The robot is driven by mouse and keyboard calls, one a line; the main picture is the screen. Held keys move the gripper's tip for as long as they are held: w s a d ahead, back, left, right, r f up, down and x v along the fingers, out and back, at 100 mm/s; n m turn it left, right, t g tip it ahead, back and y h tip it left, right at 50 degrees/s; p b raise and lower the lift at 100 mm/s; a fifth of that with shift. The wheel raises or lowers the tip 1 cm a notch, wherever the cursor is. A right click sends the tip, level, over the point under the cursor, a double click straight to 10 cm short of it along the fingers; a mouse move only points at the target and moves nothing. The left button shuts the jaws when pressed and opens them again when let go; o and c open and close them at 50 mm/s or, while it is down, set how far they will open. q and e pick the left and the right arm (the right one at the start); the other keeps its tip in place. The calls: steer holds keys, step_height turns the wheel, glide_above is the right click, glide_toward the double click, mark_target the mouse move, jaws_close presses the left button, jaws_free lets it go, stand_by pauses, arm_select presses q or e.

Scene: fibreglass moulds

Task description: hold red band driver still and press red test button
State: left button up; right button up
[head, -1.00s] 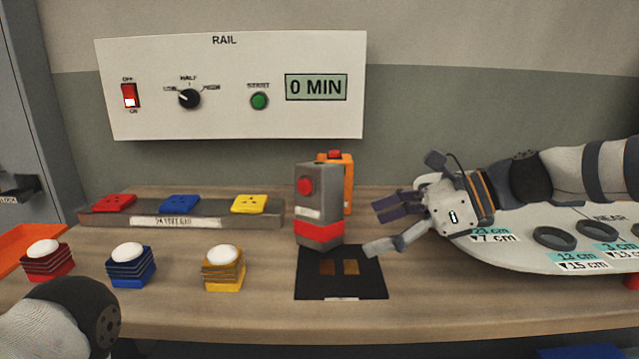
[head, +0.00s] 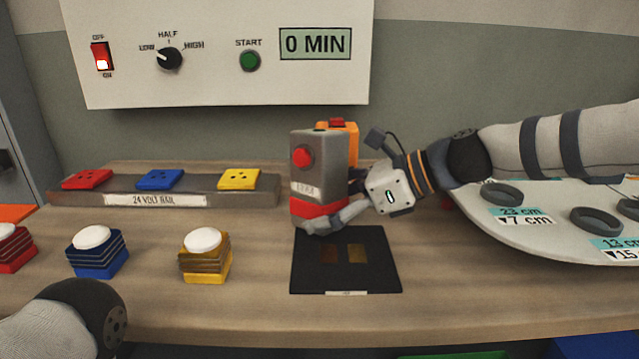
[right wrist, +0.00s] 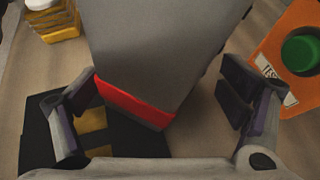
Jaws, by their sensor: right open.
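The red band driver (head: 325,166) is a grey upright box with a red band low down, standing at the back edge of a dark mat. A round red button (head: 302,157) is on its face. My right gripper (head: 340,203) is open around the driver's lower part, one finger in front and the other mostly hidden behind. My left gripper is out of view; only part of my left arm shows at lower left.
An orange box (head: 351,131) with a red top stands close behind the driver; an orange box with a green button (right wrist: 302,52) shows in the right wrist view. The dark mat (head: 310,275) has two brownish pads. Yellow (head: 205,265) and blue (head: 98,260) white-topped blocks stand left.

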steer(key=c, duration=1.3)
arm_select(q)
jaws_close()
arm_select(e)
steer(key=shift+f, duration=0.1)
steer(key=shift+c, duration=0.2)
stand_by(0.4)
